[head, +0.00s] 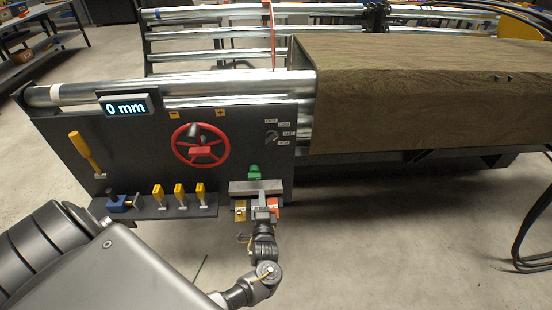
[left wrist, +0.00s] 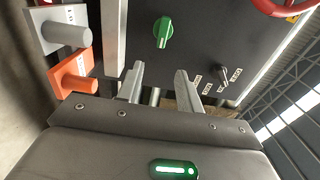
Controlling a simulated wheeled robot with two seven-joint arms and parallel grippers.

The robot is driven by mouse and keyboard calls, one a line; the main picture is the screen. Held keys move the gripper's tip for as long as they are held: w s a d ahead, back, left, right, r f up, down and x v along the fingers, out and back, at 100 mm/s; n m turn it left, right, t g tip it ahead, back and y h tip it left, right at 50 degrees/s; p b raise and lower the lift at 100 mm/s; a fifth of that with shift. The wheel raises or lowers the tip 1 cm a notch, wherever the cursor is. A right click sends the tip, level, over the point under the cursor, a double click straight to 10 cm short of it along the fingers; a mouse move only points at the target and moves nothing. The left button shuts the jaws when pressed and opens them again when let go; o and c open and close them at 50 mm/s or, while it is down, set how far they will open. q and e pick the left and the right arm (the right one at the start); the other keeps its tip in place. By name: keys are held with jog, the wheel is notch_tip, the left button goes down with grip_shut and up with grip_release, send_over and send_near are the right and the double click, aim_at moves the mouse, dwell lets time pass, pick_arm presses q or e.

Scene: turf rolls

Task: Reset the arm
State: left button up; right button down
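My left gripper (head: 264,203) is low in front of the machine's dark control panel (head: 240,125), at the small grey ledge (head: 243,187) below the green knob (head: 254,171). The left wrist view shows its two fingers (left wrist: 159,85) apart, with the green knob (left wrist: 163,32) beyond them. A short grey cylinder (left wrist: 155,97) shows between the fingers; I cannot tell if it is touched. An orange button (left wrist: 75,75) and a pale grey button (left wrist: 66,34) are left of the fingers. My right gripper is not in view.
The panel carries a red handwheel (head: 201,146), a yellow lever (head: 86,152), several small yellow levers on a shelf (head: 140,210), a selector knob (head: 271,136) and a display (head: 131,106) reading 0 mm.

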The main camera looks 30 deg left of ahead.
pick_arm(q)
jog(key=s+d+f+n+g+h, duration=0.1)
jog(key=s+d+f+g+h, duration=0.1)
jog(key=s+f, duration=0.55)
jog(key=s+d+f+n+g+h, duration=0.1)
jog(key=s+f+g+h, duration=0.3)
jog(key=f, duration=0.7)
jog(key=s+d+f+n+h, duration=0.1)
jog(key=s+d+f, duration=0.1)
jog(key=s+f, duration=0.6)
jog(key=s+d+f+n+g+h, duration=0.1)
jog(key=s+f+g, duration=0.1)
jog(key=s, duration=0.6)
jog(key=s+d+f+n+g+h, duration=0.1)
jog(key=s+f+n+g, duration=0.1)
jog(key=s+f, duration=0.3)
jog(key=s+d+f+n+g+h, duration=0.1)
jog(key=s+d+f+n+g, duration=0.1)
jog(key=s, duration=1)
notch_tip(320, 180, down, 2)
jog(key=shift+s+f+g+h, duration=0.2)
jog(key=shift+s+g+h, duration=0.15)
jog(key=shift+g, duration=0.35)
